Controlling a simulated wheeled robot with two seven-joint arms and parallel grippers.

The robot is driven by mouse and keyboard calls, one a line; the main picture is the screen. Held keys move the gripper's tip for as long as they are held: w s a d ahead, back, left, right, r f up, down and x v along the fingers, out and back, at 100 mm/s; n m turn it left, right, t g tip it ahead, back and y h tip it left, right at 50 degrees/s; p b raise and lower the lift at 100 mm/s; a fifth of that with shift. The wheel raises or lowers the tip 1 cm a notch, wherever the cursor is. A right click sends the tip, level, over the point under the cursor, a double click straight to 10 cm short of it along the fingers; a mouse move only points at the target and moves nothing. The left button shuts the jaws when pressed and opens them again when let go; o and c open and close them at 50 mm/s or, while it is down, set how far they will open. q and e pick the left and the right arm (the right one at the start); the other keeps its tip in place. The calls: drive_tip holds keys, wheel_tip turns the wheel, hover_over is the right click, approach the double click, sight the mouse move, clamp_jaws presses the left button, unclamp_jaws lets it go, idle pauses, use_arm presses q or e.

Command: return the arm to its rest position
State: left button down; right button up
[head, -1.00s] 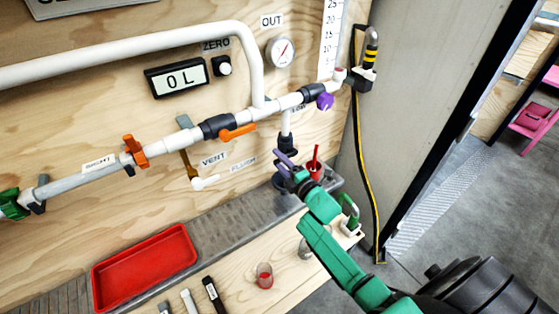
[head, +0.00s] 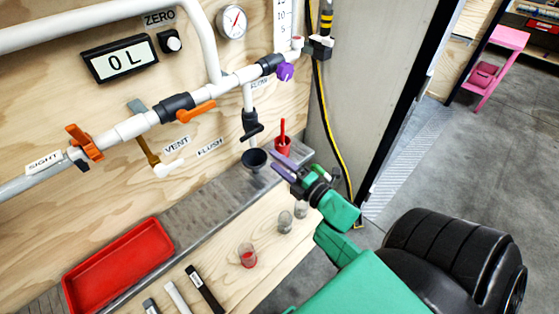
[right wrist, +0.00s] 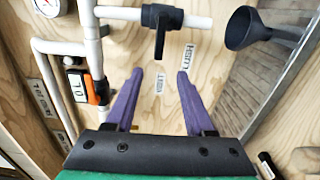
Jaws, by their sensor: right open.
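My right gripper (head: 281,166) has purple fingers on a green arm. My left gripper is in neither view.
White pipework with an orange valve handle (head: 195,111) and a purple knob (head: 285,72) runs along the wall. A yellow-black hose (head: 334,130) hangs close by. Floor at right is open.

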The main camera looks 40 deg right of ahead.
drive_tip(key=shift+s, duration=0.25)
drive_tip(key=shift+d+f, duration=0.1)
drive_tip(key=s+f+m+g+h, duration=0.1)
drive_tip(key=s+f+m+g, duration=0.2)
drive_tip(key=f, duration=0.7)
drive_tip(key=s+f+m+g+h, duration=0.15)
drive_tip(key=f+m, duration=0.25)
drive_tip(key=f, duration=0.5)
drive_tip(key=s+f+m+g, duration=0.3)
drive_tip(key=f, duration=0.7)
drive_tip(key=s+a+f+m+g, duration=0.1)
drive_tip(key=s+f+m+g, duration=0.2)
drive_tip(key=s+f, duration=0.6)
drive_tip(key=s+a+f+m+g, duration=0.1)
drive_tip(key=s+f+m+g, duration=0.3)
drive_tip(key=s, duration=1.2)
wheel_tip(320, 180, down, 5)
drive_tip(key=shift+a+r+g, duration=0.1)
drive_tip(key=shift+a+g, duration=0.25)
drive_tip(key=shift+g, duration=0.8)
drive_tip(key=shift+w, duration=0.1)
